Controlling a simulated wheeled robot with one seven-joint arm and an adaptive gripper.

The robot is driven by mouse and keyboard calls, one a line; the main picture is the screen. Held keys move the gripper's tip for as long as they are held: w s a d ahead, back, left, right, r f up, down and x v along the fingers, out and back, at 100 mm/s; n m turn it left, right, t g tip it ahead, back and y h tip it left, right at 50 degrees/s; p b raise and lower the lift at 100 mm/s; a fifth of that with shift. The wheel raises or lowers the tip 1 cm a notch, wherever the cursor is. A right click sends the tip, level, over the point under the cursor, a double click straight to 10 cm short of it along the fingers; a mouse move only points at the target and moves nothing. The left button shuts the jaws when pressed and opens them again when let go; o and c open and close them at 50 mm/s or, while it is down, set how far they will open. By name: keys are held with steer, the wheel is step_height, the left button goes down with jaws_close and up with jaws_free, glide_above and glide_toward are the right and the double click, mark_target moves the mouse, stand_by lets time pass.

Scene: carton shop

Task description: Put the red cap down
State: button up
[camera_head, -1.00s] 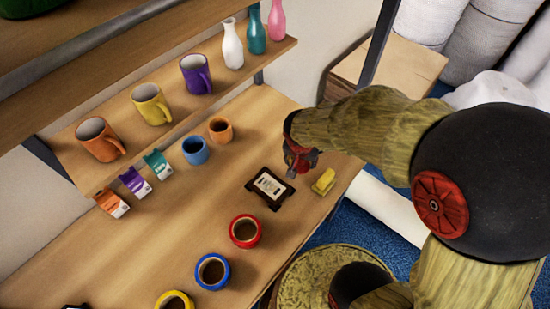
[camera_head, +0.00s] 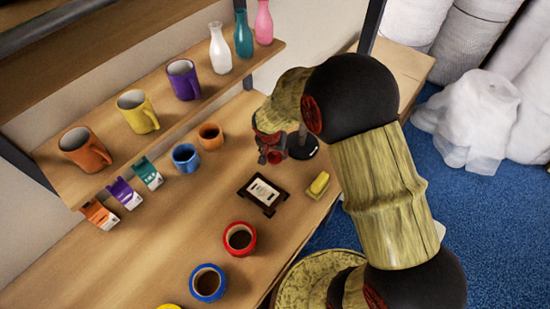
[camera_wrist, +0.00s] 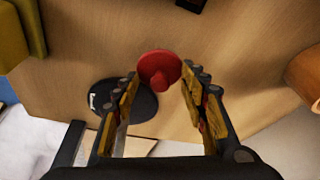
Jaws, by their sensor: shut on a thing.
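The red cap (camera_wrist: 158,68) is a round red disc with a small knob, seen between my fingertips in the wrist view. My gripper (camera_wrist: 163,78) is shut on it. In the head view my gripper (camera_head: 271,156) is over the back right part of the table, behind the black-framed board; the cap is hard to tell from the gripper's own red parts there. A black round base (camera_head: 303,146) with an upright post stands close to the right of the gripper; it also shows in the wrist view (camera_wrist: 135,103). I cannot tell whether the cap touches the table.
The black-framed board (camera_head: 246,186) and a yellow block (camera_head: 318,185) lie in front of the gripper. An orange cup (camera_head: 210,136) and blue cup (camera_head: 186,157) stand left. The shelf (camera_head: 160,125) holds mugs and bottles.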

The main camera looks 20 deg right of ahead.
mark_target(274, 156)
steer(key=shift+s+f, duration=0.1)
steer(key=shift+f, duration=1.3)
steer(key=shift+f+b, duration=0.2)
steer(key=shift+b, duration=0.25)
steer(key=o, duration=0.9)
steer(key=shift+o, duration=0.2)
steer(key=shift+r, duration=0.1)
steer(key=s+r+n+t+p, duration=0.1)
steer(key=s+r, duration=0.4)
steer(key=r, duration=0.8)
steer(key=s+r+n+p, duration=0.1)
steer(key=s+r, duration=0.3)
steer(key=r, duration=0.9)
steer(key=s+r+n+t+y, duration=0.1)
steer(key=s+r+n, duration=0.1)
steer(key=s+r, duration=0.3)
steer(key=s+r+n, duration=0.2)
steer(key=s+r, duration=0.2)
steer(key=s, duration=0.8)
steer(key=shift+s+r+n+t+y, duration=0.25)
steer(key=shift+r+n+t+y, duration=0.1)
steer(key=shift+n+t+y, duration=0.05)
